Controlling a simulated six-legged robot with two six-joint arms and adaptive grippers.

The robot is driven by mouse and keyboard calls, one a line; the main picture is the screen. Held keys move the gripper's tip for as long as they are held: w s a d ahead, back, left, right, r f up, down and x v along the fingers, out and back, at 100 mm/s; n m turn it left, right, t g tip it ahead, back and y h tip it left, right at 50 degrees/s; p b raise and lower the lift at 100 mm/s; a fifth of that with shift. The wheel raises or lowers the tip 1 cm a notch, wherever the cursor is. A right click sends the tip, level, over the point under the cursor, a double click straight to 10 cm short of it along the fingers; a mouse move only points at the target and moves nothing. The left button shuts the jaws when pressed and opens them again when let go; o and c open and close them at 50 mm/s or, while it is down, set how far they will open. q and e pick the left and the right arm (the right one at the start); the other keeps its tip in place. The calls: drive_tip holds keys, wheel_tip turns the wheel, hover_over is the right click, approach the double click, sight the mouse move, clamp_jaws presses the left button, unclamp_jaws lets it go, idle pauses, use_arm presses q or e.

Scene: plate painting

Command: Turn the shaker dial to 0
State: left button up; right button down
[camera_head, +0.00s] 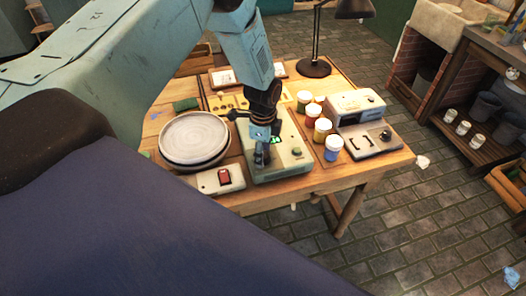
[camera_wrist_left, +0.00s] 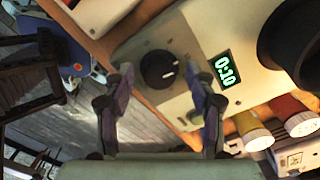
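The shaker (camera_head: 283,168) is a pale green box at the front of the wooden table. My left gripper (camera_head: 262,157) is over the shaker, pointing down, and hides the dial in the head view. In the left wrist view its two fingers are apart, with the dial showing between their tips. I cannot tell whether they touch it. My right gripper is not in view.
A pale round plate (camera_head: 193,136) is left of the shaker, behind a red-switch box (camera_head: 218,180). Several paint jars, including a blue one (camera_head: 333,148), stand to the right, beside a grey machine (camera_head: 362,123). A lamp (camera_head: 315,67) stands behind.

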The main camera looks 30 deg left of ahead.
use_arm(q)
drive_tip(key=shift+c, duration=0.7)
drive_tip(key=shift+d+r, duration=0.15)
drive_tip(key=shift+d, duration=0.1)
drive_tip(key=c, duration=0.4)
drive_tip(key=shift+a, duration=0.1)
drive_tip(key=c, duration=0.6)
